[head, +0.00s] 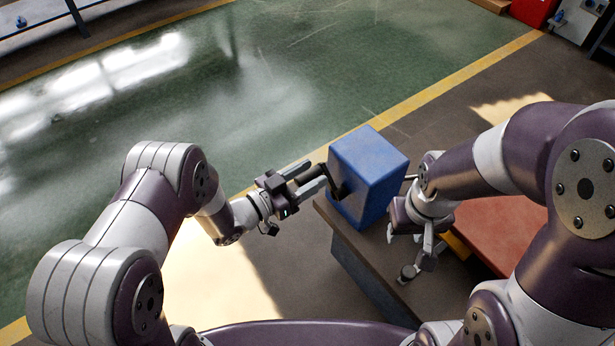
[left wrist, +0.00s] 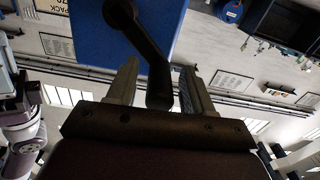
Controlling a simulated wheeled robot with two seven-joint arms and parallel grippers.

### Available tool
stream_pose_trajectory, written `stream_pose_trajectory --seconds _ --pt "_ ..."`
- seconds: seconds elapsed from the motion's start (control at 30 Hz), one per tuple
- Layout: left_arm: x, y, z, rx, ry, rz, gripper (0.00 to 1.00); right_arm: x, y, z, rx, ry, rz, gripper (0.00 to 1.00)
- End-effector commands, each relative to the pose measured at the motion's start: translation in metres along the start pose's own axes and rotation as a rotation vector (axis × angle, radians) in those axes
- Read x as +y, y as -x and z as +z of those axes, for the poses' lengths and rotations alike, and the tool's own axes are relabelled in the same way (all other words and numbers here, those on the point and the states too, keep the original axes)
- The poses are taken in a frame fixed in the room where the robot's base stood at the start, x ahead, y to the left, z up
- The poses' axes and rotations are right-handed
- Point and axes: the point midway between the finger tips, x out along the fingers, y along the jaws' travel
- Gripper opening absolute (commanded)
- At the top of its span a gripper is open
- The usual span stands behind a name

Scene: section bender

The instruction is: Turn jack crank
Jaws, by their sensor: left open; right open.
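A blue box-shaped jack body (head: 372,165) stands on a bench, and its blue face also shows in the left wrist view (left wrist: 95,40). A dark crank (head: 338,184) sticks out of its left side. In the left wrist view the crank arm (left wrist: 142,38) slants down and its handle end (left wrist: 160,88) lies between my left fingers. My left gripper (head: 317,175) is open around the handle, with visible gaps on both sides. My right gripper (head: 410,253) is open, in front of the box's right side, pointing down over the bench. Its fingertips are partly hard to make out.
The brown bench top (head: 335,218) runs under the box toward my body. A red surface (head: 500,232) lies to the right. Open green floor (head: 270,85) extends behind and left.

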Motion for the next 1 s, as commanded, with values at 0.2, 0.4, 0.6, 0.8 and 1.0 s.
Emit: stream_pose_trajectory --seconds 0.2,0.4,0.6,0.8,1.0 --pt "0.0001 -0.0007 -0.0002 0.0 0.0 0.0 0.51 0.0 0.0001 0.0 0.0 0.0 0.0 0.43" --pt "0.0001 -0.0004 -0.0001 0.0 0.0 0.0 0.0 0.0 0.0001 0.0 0.0 0.0 0.0 0.43" --pt "-0.0025 0.0 0.0013 -0.002 0.055 -0.001 0.0 0.0 0.0057 -0.0007 0.0 0.0 0.0 0.43" --pt "-0.007 -0.0001 0.0084 -0.001 0.161 0.0 0.0 0.0 0.0094 -0.0012 0.0 0.0 0.0 0.43" --pt "-0.0069 -0.0001 0.0088 -0.001 0.16 0.0 0.0 0.0 0.0087 -0.001 0.0 0.0 0.0 0.43"
